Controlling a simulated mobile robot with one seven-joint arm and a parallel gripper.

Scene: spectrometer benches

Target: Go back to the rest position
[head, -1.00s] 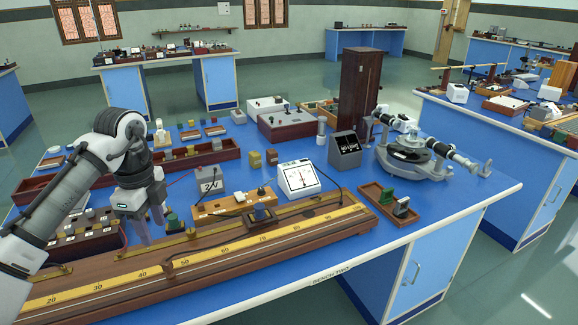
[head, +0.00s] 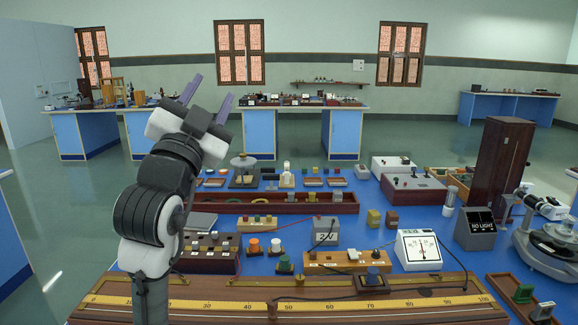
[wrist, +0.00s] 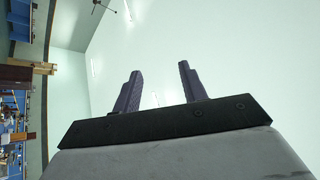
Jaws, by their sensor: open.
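My gripper (head: 208,98) is raised above the bench at the left of the head view, its two purple fingers pointing up and apart. It is open with nothing between the fingers. The wrist view also shows the open fingers (wrist: 160,92) against a pale wall or ceiling, with the room turned on its side at the left edge. My arm stands upright in front of the left part of the bench and hides some of it.
The blue bench holds a long wooden metre bridge (head: 230,308) along its front, a white meter (head: 418,250), a 2V box (head: 326,231), a long wooden tray (head: 255,207) and a tall dark wooden cabinet (head: 502,170). The air around my gripper is clear.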

